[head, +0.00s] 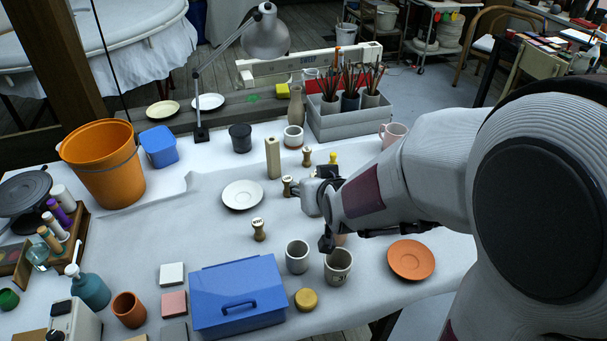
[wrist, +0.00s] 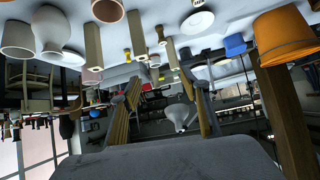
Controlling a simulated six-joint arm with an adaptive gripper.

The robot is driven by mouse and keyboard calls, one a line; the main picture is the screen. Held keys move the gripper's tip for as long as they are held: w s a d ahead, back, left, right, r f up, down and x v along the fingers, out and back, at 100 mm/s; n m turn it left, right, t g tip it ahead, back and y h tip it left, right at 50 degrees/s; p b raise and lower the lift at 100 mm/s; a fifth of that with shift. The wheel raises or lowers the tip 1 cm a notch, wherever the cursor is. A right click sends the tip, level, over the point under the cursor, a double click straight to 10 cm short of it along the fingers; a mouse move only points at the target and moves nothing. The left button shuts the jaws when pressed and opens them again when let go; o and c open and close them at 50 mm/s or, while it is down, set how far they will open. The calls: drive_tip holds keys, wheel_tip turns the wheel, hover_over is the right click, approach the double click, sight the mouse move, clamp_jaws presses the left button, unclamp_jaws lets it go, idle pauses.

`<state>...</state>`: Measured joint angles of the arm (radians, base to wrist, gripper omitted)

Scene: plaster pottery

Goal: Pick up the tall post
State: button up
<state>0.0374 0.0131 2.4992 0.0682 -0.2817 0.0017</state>
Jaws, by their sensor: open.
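A pale, upright square post (head: 273,158) stands right of the white saucer in the head view. The upside-down wrist view seems to show this post (wrist: 172,50) and two similar ones, a middle post (wrist: 136,36) and a left post (wrist: 93,47). My arm appears to hide those two in the head view. I cannot tell which is tallest. My gripper (head: 322,207) is over the table, right of and nearer than the visible post. Its fingers (wrist: 163,115) are spread in the wrist view, with no object held between them.
Small stamps, including one stamp (head: 287,186), stand close to the post. The white saucer (head: 241,195), a black jar (head: 240,138) and a brown bottle (head: 296,106) are around it. Grey cups (head: 297,257) and a blue box (head: 237,294) stand nearer. The cloth left of the saucer is clear.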

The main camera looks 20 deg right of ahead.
drive_tip(key=w+d+f+t+h, duration=0.1)
drive_tip(key=w+d+f+t, duration=0.1)
drive_tip(key=f, duration=0.3)
drive_tip(key=w+d+f+t+h, duration=0.1)
drive_tip(key=w+d+f+t, duration=0.1)
drive_tip(key=w+f, duration=0.3)
drive_tip(key=shift+d+f+m, duration=0.4)
drive_tip(key=shift+f, duration=0.1)
drive_tip(key=shift+w, duration=0.1)
drive_tip(key=shift+x, duration=1.25)
drive_tip(key=shift+x, duration=2.55)
drive_tip(key=shift+f, duration=0.1)
clamp_jaws()
